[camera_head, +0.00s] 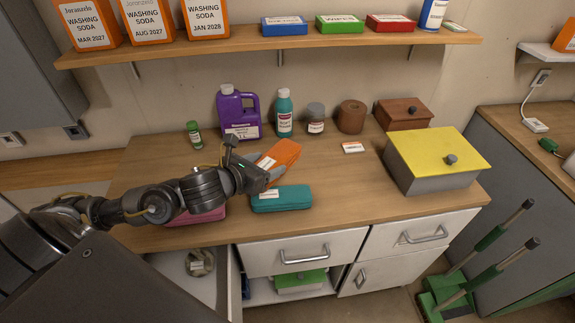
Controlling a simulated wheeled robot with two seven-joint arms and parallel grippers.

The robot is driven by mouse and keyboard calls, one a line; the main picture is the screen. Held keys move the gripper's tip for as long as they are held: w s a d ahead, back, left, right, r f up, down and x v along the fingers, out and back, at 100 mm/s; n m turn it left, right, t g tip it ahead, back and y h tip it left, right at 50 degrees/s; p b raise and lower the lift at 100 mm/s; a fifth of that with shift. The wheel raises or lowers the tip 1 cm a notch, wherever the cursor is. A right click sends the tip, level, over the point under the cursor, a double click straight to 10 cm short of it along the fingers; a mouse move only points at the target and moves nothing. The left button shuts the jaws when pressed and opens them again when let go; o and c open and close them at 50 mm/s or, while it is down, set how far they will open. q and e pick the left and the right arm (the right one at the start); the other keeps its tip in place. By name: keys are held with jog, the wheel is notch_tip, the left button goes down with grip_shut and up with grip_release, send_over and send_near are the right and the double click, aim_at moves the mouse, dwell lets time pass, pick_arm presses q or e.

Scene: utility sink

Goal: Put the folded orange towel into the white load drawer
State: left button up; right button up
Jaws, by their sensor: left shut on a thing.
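The folded orange towel (283,152) has a white label and sits tilted in the jaws of my left gripper (264,171), behind the teal folded towel (284,199). My left gripper is shut on the orange towel. Whether the towel's lower edge touches the counter is unclear. A white drawer (222,283) stands open below the counter at lower left, with a roll-like item (199,262) inside; my arm hides part of it. My right gripper is not in view.
A pink folded item (196,215) lies partly under my arm on the counter (345,207). A purple jug (238,112), teal bottle (284,114) and jars stand behind. A grey box with yellow lid (438,157) is right. The counter's middle right is clear. Shut drawers (304,253) line the front.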

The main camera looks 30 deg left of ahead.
pick_arm(q)
jog(key=w+a+f+p, duration=0.2)
jog(key=w+f, duration=0.1)
jog(key=w+a+f+p, duration=0.1)
jog(key=w+a+f, duration=0.1)
jog(key=w+f, duration=0.1)
jog(key=w+a+f+p, duration=0.2)
jog(key=w+a+f, duration=0.1)
jog(key=w, duration=0.2)
jog(key=shift+w+a+p, duration=0.1)
jog(key=shift+p, duration=0.2)
jog(key=shift+w+a+f, duration=0.15)
jog(key=shift+f, duration=0.15)
notch_tip(320, 180, down, 3)
jog(key=shift+f+p, duration=0.1)
jog(key=shift+p, duration=0.25)
jog(key=shift+f, duration=0.1)
jog(key=shift+f+b, duration=0.15)
jog(key=shift+b, duration=0.15)
jog(key=o, duration=1.1)
